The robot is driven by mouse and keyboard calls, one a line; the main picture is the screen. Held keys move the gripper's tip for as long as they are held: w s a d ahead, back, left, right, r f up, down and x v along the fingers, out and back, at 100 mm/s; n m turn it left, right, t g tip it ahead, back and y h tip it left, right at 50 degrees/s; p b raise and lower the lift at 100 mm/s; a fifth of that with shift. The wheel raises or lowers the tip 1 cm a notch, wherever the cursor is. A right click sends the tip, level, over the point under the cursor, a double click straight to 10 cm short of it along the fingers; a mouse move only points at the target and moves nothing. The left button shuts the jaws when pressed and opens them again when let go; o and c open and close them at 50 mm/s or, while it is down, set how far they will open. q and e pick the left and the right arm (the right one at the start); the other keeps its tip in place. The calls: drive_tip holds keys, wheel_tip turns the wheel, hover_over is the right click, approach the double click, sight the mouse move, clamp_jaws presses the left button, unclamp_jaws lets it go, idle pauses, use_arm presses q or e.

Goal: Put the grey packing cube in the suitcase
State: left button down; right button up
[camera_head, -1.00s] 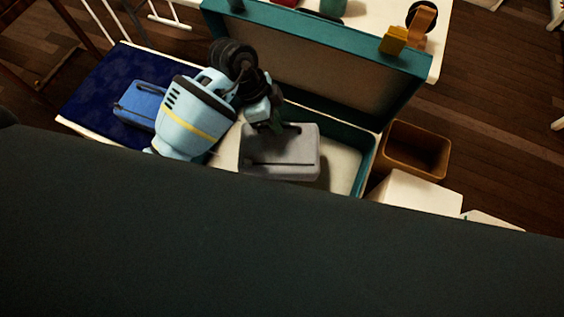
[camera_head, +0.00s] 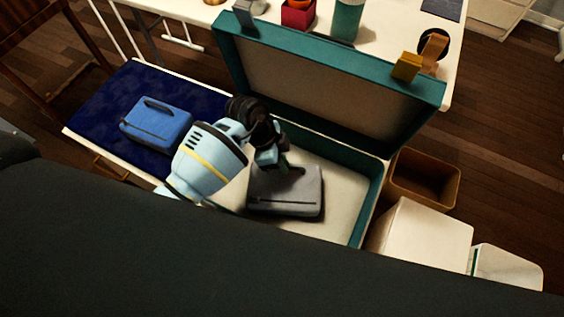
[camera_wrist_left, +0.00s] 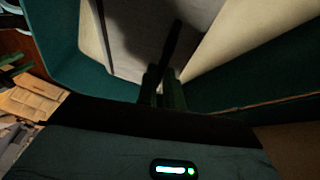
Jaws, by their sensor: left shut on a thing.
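The grey packing cube (camera_head: 298,203) is within the walls of the open teal suitcase (camera_head: 370,200), over its pale floor. My left gripper (camera_head: 282,168) is above the cube's far edge and is shut on its handle. In the left wrist view, the gripper's fingertips (camera_wrist_left: 164,88) close on the dark handle strap (camera_wrist_left: 172,45), with the grey cube (camera_wrist_left: 130,35) beyond and a teal suitcase wall (camera_wrist_left: 62,45) beside it. I cannot tell whether the cube touches the suitcase floor. My right gripper is not in view.
The suitcase lid (camera_head: 325,95) stands open at the back. A blue packing cube (camera_head: 157,122) lies on dark blue cloth (camera_head: 90,112) at left. A brown bin (camera_head: 425,178) and white box (camera_head: 422,238) stand to the right. A white table with small items is behind.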

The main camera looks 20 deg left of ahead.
use_arm(q)
drive_tip(key=shift+f, duration=0.35)
drive_tip(key=shift+r, duration=0.1)
drive_tip(key=c, duration=1.5)
unclamp_jaws()
drive_tip(key=shift+c, duration=0.2)
drive_tip(key=p+v, duration=0.2)
drive_tip(key=v, duration=1)
